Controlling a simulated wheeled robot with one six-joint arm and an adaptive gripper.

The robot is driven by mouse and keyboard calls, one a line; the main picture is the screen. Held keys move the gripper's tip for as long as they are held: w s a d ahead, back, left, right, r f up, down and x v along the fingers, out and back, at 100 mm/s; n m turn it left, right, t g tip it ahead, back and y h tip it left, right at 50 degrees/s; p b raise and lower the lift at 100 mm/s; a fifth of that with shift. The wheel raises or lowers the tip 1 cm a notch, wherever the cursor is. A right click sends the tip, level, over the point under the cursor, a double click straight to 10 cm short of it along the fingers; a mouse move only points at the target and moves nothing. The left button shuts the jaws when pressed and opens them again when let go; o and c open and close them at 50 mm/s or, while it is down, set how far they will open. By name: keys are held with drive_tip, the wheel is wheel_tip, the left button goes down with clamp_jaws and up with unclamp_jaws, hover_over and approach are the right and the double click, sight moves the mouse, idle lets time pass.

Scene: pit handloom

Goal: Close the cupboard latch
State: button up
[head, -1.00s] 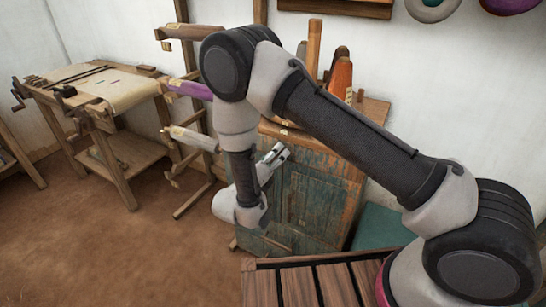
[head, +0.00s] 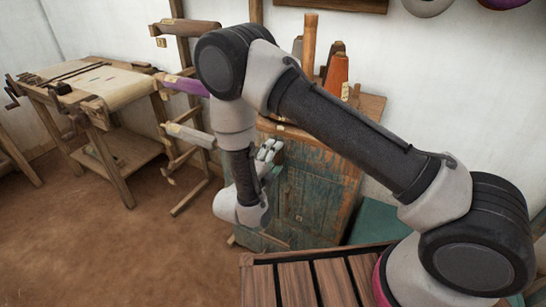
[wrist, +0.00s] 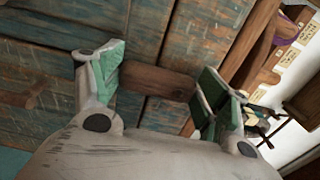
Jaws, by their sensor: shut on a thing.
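The weathered blue-green cupboard (head: 308,205) stands against the wall behind my forearm, and its planked front fills much of the wrist view (wrist: 60,45). The brown wooden latch bar (wrist: 155,80) lies across the cupboard front in the wrist view. My gripper (wrist: 160,82) has its green-padded fingers at the two ends of this bar and is shut on it. In the head view my gripper (head: 267,156) is at the cupboard's upper left front. The latch cannot be made out there.
Thread cones (head: 337,72) stand on the cupboard top. A wooden rack (head: 183,130) with wrapped rolls stands close left of my gripper. A slatted wooden surface (head: 298,284) is in front, and a workbench (head: 110,95) is at the far left. The brown floor between is open.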

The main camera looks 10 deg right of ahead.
idle(0.4)
drive_tip(key=o, duration=1)
drive_tip(key=v, duration=1.2)
